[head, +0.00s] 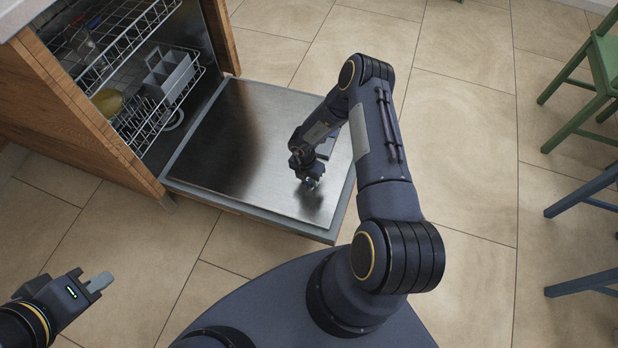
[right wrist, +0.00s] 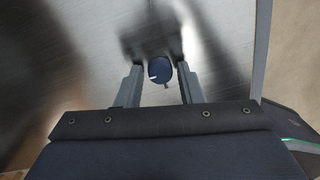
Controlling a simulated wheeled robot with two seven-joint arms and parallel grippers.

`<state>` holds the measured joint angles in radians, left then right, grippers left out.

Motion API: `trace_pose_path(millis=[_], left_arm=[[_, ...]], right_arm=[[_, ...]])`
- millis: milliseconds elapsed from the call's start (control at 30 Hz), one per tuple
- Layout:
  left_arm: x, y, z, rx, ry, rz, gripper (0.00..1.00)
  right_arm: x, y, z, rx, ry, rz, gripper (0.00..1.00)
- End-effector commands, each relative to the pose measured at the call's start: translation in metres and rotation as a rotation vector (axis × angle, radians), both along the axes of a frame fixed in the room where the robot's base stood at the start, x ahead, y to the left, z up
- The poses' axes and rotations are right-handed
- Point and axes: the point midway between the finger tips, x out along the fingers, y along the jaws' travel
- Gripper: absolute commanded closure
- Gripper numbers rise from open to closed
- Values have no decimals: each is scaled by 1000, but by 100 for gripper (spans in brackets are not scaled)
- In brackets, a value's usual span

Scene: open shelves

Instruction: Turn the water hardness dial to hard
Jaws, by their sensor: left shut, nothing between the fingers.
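The water hardness dial (right wrist: 160,70) is a small round dark-blue knob with a white mark toward its left side in the right wrist view. It sits on the metal inner face of the open dishwasher door (head: 225,130). My right gripper (right wrist: 160,76) has its two fingers apart, one on each side of the dial, with a small gap showing on both sides. In the head view my right gripper (head: 311,182) is low over the door's outer part and mostly hides the dial. My left gripper (head: 100,282) is shut and empty, over the floor at the lower left.
The dishwasher's wire rack (head: 150,85) with a grey cutlery basket (head: 168,75) is at the upper left, inside wooden cabinetry (head: 75,110). A green chair (head: 590,85) and dark chair legs (head: 585,280) stand at the right. The tiled floor between is clear.

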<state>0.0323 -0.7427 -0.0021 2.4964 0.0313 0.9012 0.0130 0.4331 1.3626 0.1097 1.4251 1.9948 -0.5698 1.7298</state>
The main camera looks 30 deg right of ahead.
Motion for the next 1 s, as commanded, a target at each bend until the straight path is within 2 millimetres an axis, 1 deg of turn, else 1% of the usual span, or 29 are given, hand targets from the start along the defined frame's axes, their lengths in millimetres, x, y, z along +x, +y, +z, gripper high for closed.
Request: trace_pose_path(millis=[267,367,600,700,800,1000], left_arm=[[0,0,1,0,0,0,100],[0,0,6,0,0,0,100],[0,0,20,0,0,0,100],[0,0,23,0,0,0,100],[0,0,24,0,0,0,100],[0,0,24,0,0,0,100]], right_arm=[[0,0,3,0,0,2,66],[1,1,14,1,-2,2,66],[5,3,56,-1,-3,2,66],[6,4,69,1,-2,1,66],[6,4,76,0,0,1,66],[6,5,78,0,1,1,66]])
